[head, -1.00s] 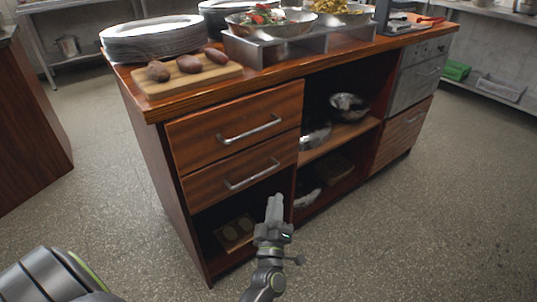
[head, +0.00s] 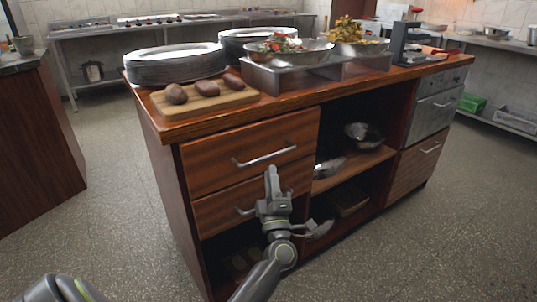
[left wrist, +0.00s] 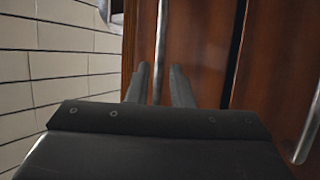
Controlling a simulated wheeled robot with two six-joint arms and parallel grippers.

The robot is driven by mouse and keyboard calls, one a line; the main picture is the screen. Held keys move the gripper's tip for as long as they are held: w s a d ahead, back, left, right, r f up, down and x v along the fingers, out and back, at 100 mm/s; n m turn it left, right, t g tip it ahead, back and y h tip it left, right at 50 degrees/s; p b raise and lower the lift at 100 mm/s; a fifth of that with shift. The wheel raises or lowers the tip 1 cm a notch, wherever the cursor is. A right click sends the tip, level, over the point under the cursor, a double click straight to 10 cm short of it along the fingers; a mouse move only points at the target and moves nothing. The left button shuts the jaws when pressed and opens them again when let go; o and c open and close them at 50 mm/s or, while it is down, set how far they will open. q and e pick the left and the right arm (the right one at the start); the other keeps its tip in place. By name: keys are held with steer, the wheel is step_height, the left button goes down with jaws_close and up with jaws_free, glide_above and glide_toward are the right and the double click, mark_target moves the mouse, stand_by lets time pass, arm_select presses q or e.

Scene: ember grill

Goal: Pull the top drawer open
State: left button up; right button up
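The top drawer (head: 225,160) of the wooden counter is closed, its front flush with the cabinet. Its metal bar handle (head: 265,156) runs across the front. My left gripper (head: 271,178) is in front of the drawers, its tips showing just below the handle. In the left wrist view its two fingers (left wrist: 160,85) stand apart with nothing gripped. The top handle (left wrist: 162,40) lines up with the gap between them there. I cannot tell how far the tips are from it. My right gripper is not in view.
The second drawer (head: 220,212) below is closed; my gripper partly covers its handle (head: 245,211), which also shows in the left wrist view (left wrist: 308,130). Open shelves with metal bowls (head: 363,134) are to the right. Plates (head: 175,66) and a cutting board (head: 205,101) stand on top.

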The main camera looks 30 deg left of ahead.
mark_target(269, 156)
arm_select(q)
steer(key=x, duration=0.6)
steer(key=shift+w+a+r, duration=0.2)
jaws_close()
